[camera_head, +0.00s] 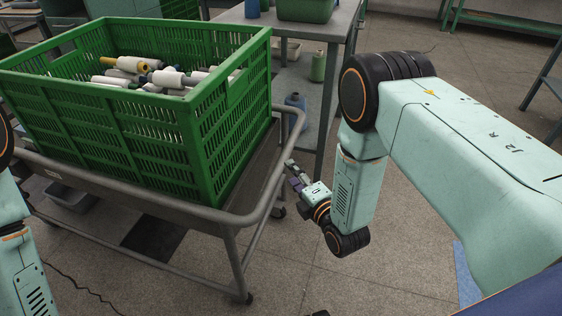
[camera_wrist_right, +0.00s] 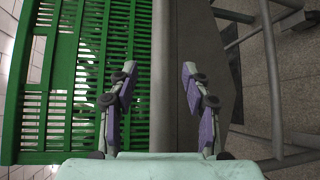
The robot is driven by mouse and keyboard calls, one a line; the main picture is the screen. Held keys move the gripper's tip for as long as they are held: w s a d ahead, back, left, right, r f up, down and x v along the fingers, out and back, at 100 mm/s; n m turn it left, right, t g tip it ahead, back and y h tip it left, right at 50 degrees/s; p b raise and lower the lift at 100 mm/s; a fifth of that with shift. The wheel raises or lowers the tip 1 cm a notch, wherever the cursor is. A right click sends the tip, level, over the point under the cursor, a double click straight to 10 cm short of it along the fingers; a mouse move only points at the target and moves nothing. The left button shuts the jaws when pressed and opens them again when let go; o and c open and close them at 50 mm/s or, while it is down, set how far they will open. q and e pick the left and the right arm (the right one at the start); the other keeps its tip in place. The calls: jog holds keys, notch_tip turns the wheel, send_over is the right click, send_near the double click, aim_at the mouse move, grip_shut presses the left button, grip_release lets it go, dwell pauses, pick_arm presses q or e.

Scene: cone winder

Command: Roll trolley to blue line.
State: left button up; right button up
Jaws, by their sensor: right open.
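The trolley (camera_head: 232,218) is a grey tubular-framed cart on castors at the left of the head view, with a green slatted crate (camera_head: 150,135) on it. My right gripper (camera_head: 291,170) is just beside the trolley's right end rail. In the right wrist view the gripper (camera_wrist_right: 159,68) is open, with a grey bar between its fingers in the picture; I cannot tell whether they touch it. The crate (camera_wrist_right: 85,80) is left of the fingers there. A blue strip (camera_head: 466,272) on the floor shows partly at the lower right, behind my right arm. My left gripper is out of view.
The crate holds several white yarn cones (camera_head: 150,75). A grey table (camera_head: 290,22) with green and blue items stands behind the trolley. A blue container (camera_head: 296,102) and a green cone (camera_head: 318,67) are beneath it. Bare floor lies right of the trolley. A dark cable (camera_head: 75,285) lies at lower left.

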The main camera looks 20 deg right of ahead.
aim_at(282, 162)
jog(key=b+x, duration=0.2)
jog(key=x, duration=0.4)
jog(key=shift+w+a+f, duration=0.1)
jog(key=shift+w+f, duration=0.05)
jog(key=shift+w, duration=0.15)
jog(key=shift+w+b, duration=0.4)
jog(key=shift+w, duration=0.15)
jog(key=shift+a, duration=0.1)
grip_shut()
